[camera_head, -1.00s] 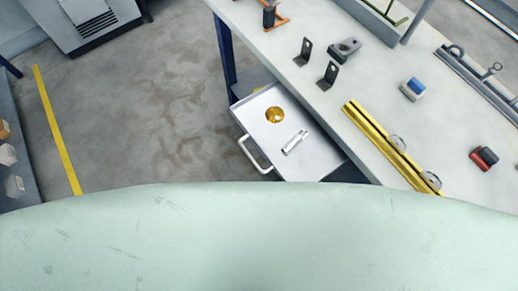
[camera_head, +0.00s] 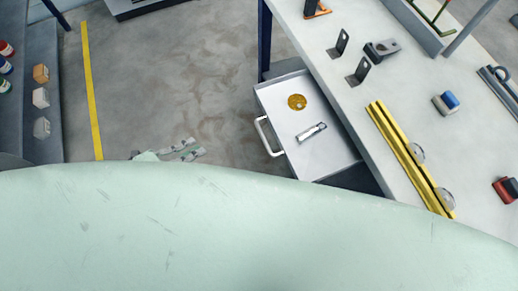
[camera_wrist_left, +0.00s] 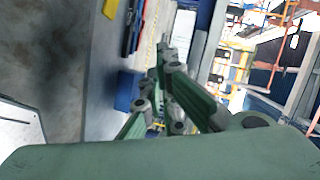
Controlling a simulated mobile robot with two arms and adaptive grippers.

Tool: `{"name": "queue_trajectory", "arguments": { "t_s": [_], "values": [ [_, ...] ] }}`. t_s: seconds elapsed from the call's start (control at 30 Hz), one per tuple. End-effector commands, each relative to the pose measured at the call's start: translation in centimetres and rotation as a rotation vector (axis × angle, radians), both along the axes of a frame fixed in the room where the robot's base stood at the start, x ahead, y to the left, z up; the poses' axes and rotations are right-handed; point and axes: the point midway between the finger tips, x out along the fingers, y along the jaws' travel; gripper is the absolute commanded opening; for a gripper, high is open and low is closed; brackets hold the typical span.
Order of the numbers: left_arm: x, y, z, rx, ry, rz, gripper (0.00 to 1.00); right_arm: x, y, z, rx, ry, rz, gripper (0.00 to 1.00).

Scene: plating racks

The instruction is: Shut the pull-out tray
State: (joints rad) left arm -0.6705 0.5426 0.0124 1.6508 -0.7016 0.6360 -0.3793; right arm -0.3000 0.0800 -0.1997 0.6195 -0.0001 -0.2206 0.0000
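The pull-out tray (camera_head: 282,98) is a pale grey drawer under the workbench at centre right in the head view. It stands well out from the bench, with a white bar handle (camera_head: 268,137) on its left front side. A round gold piece (camera_head: 297,102) and a small silver metal part (camera_head: 311,132) lie in it. My left gripper (camera_head: 198,147) shows green and grey over the floor, left of the handle and apart from it. Its fingers (camera_wrist_left: 160,62) also show in the left wrist view; their opening is unclear. My right gripper is out of view.
The workbench (camera_head: 345,110) carries black brackets (camera_head: 358,71), a yellow rail (camera_head: 405,150) and a blue-and-grey block (camera_head: 446,103). A shelf with small blocks (camera_head: 40,98) is at the left. Open floor (camera_head: 170,80) lies between shelf and tray.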

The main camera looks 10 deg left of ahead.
Motion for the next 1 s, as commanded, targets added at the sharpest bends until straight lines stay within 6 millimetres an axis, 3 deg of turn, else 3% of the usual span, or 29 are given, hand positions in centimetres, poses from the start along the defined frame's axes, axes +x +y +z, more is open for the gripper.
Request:
{"name": "queue_trajectory", "arguments": {
  "t_s": [0.03, 0.1, 0.3, 0.47, 1.0],
  "values": [
    [-0.7, -1.6, 2.1, 0.034, -0.067, -0.107, 0.0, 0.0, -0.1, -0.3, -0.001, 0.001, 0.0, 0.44],
    [-1.7, -3.3, 4.4, 0.069, -0.139, -0.223, 0.0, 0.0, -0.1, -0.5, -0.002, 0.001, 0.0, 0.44],
    [-3.2, -5.6, 7.0, 0.109, -0.229, -0.368, 0.0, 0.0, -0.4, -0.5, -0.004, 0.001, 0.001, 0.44],
    [-2.3, -7.1, 7.0, 0.107, -0.234, -0.369, 0.0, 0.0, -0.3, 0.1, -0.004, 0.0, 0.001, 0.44],
    [3.6, -15.4, 4.8, 0.104, -0.23, -0.364, 0.0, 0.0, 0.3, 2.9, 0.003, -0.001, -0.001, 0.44]
  ]
}}
